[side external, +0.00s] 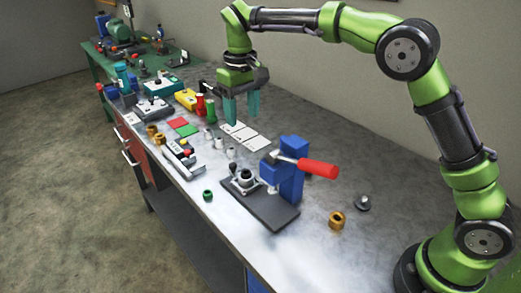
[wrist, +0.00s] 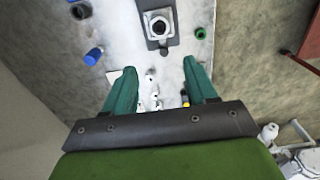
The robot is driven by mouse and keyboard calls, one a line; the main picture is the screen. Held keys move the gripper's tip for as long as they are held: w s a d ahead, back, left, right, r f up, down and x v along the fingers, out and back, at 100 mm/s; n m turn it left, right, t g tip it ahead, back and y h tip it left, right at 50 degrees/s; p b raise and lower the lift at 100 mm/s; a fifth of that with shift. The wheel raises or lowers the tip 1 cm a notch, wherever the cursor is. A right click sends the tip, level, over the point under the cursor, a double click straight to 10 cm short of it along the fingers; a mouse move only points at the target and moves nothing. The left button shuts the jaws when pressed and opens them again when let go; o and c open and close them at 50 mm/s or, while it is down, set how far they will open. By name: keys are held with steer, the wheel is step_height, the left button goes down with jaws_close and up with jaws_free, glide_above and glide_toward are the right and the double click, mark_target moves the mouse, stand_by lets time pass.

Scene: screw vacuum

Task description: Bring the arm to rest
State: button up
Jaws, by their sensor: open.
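My gripper (side external: 241,118) hangs from my green arm above the workbench (side external: 300,230), with its two teal fingers pointing down. The fingers are apart and nothing is between them. It is above the bench's back half, over or near the white cards (side external: 240,134); the exact height is hard to tell. In the wrist view, my gripper (wrist: 160,68) also shows open, with several small pale parts visible beyond the fingers on the bench.
Boxes and bottles crowd the far end.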

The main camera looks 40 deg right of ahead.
steer(key=shift+w, duration=0.1)
steer(key=s+d+r+m+t+y, duration=0.1)
steer(key=s+d+m+t, duration=0.1)
steer(key=s, duration=1.1)
steer(key=s+d+r+m+t+y, duration=0.1)
steer(key=s+d+t, duration=0.4)
steer(key=s, duration=0.8)
steer(key=shift+s+d+r+m, duration=0.25)
steer(key=shift+d+m, duration=0.1)
steer(key=shift+m, duration=0.15)
